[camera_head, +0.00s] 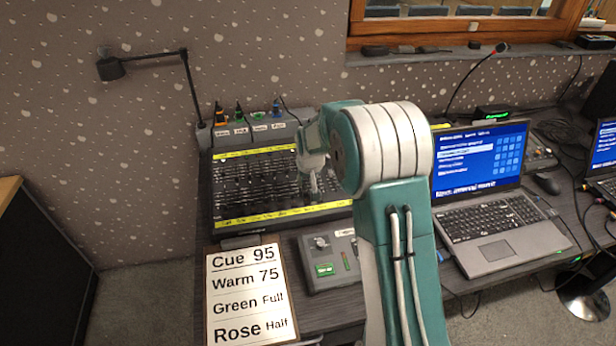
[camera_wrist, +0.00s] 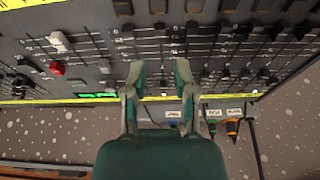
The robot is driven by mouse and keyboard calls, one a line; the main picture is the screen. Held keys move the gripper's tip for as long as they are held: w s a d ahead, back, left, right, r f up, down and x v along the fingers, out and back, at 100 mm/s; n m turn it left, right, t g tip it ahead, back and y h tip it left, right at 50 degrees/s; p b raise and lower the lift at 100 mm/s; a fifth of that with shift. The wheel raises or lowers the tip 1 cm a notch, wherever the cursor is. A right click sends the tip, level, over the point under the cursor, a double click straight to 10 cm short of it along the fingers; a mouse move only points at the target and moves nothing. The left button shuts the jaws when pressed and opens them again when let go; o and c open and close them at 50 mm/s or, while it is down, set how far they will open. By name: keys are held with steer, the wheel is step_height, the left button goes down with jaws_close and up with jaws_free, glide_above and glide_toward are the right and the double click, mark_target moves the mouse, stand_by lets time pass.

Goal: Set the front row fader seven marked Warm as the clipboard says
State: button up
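The clipboard (camera_head: 243,322) at the front reads Cue 95, Warm 75, Green Full, Rose Half. The fader console (camera_head: 235,196) lies behind it, with rows of dark faders between two yellow label strips. In the wrist view the console (camera_wrist: 95,88) shows black fader caps on slots. The strip lettering is too small to read, so I cannot tell which fader is Warm. My gripper (camera_wrist: 155,72) is open and empty, its two fingers apart over the console's faders. In the head view my gripper (camera_head: 314,185) is over the console's right part, partly hidden by my arm.
A small grey box (camera_head: 328,262) with a green display sits right of the clipboard. A laptop (camera_head: 490,205) stands to the right. A desk lamp (camera_head: 150,62) rises at the console's left. White (camera_wrist: 60,41) and red (camera_wrist: 57,68) caps show in the wrist view.

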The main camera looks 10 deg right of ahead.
mark_target(305, 192)
steer(key=shift+x, duration=3.55)
jaws_close()
steer(key=shift+w+r, duration=0.15)
steer(key=shift+w, duration=2.1)
jaws_free()
steer(key=shift+a, duration=0.1)
steer(key=shift+r, duration=0.15)
steer(key=shift+r, duration=1.15)
